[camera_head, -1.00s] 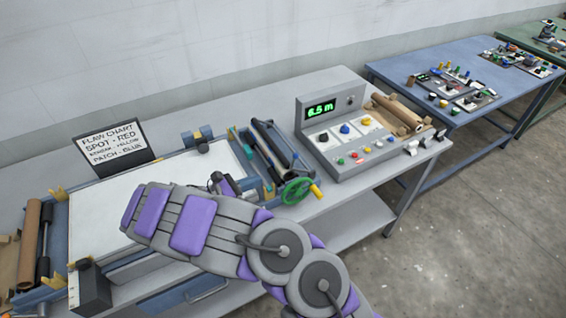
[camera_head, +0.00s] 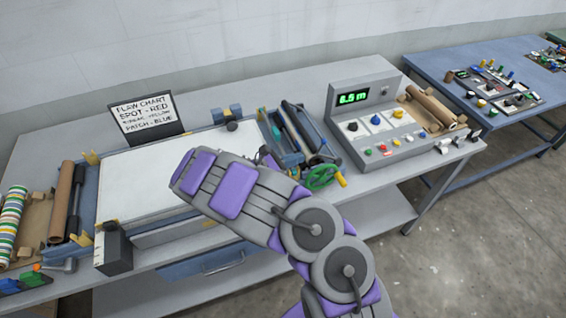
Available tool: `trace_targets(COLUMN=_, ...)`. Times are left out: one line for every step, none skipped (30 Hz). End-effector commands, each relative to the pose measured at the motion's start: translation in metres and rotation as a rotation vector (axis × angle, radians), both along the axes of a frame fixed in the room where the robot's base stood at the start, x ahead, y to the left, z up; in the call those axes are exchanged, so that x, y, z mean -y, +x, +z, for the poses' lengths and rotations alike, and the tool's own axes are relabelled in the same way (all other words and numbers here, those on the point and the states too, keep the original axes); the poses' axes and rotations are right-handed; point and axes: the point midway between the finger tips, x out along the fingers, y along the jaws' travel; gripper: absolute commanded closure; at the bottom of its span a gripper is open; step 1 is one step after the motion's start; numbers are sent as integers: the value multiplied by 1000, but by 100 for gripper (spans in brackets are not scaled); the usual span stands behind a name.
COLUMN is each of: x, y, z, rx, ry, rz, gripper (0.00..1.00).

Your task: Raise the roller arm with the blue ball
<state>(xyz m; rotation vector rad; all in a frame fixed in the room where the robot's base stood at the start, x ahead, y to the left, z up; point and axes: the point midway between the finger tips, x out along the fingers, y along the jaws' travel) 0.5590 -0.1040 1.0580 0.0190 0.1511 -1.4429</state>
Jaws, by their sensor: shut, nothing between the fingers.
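I cannot make out a roller arm with a blue ball in this view. The press has dark rollers (camera_head: 300,125) at its right end, beside a green handwheel (camera_head: 321,176) with a yellow handle. At its left end a dark roller (camera_head: 75,203) stands next to a brown roll (camera_head: 61,200). My gripper (camera_head: 268,158) is shut and mostly hidden behind my purple and grey arm, over the right part of the white sheet (camera_head: 150,175). I see nothing held. A small lever with an orange ball (camera_head: 38,267) sits at the lower left.
A control box (camera_head: 365,115) with a green display and coloured knobs stands right of the press. A flaw chart sign (camera_head: 147,112) stands behind the sheet. A striped roll (camera_head: 12,215) lies at the far left. Another blue table (camera_head: 440,68) is at the right.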

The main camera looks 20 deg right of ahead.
Motion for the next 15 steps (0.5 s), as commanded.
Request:
trace_targets(x=11, y=1, z=-2, rx=0, ry=0, rz=-2, gripper=100)
trace_targets(x=16, y=2, z=-3, rx=0, ry=1, rz=-2, gripper=100)
trace_targets(x=24, y=2, z=-4, rx=0, ry=1, rz=-2, gripper=100)
trace_targets(x=29, y=3, z=-4, rx=-1, ry=1, rz=-2, gripper=100)
trace_targets(x=33, y=4, z=-2, rx=0, ry=0, rz=-1, gripper=100)
trace_targets(x=37, y=5, z=4, rx=2, ry=-1, rz=-2, gripper=100)
trace_targets(x=41, y=5, z=7, rx=3, ry=-2, rz=-2, gripper=100)
trace_targets(x=44, y=6, z=10, rx=4, ry=-2, rz=-3, gripper=100)
trace_targets(x=47, y=6, z=13, rx=4, ry=-2, rz=-2, gripper=100)
trace_targets(x=50, y=7, z=15, rx=3, ry=-2, rz=-2, gripper=100)
trace_targets(x=52, y=7, z=17, rx=3, ry=-2, rz=-1, gripper=100)
trace_targets(x=54, y=8, z=19, rx=2, ry=-2, rz=-1, gripper=100)
trace_targets(x=55, y=8, z=19, rx=1, ry=-1, rz=-1, gripper=100)
trace_targets(x=56, y=9, z=20, rx=0, ry=-1, rz=-1, gripper=100)
trace_targets(x=58, y=9, z=21, rx=0, ry=0, rz=0, gripper=100)
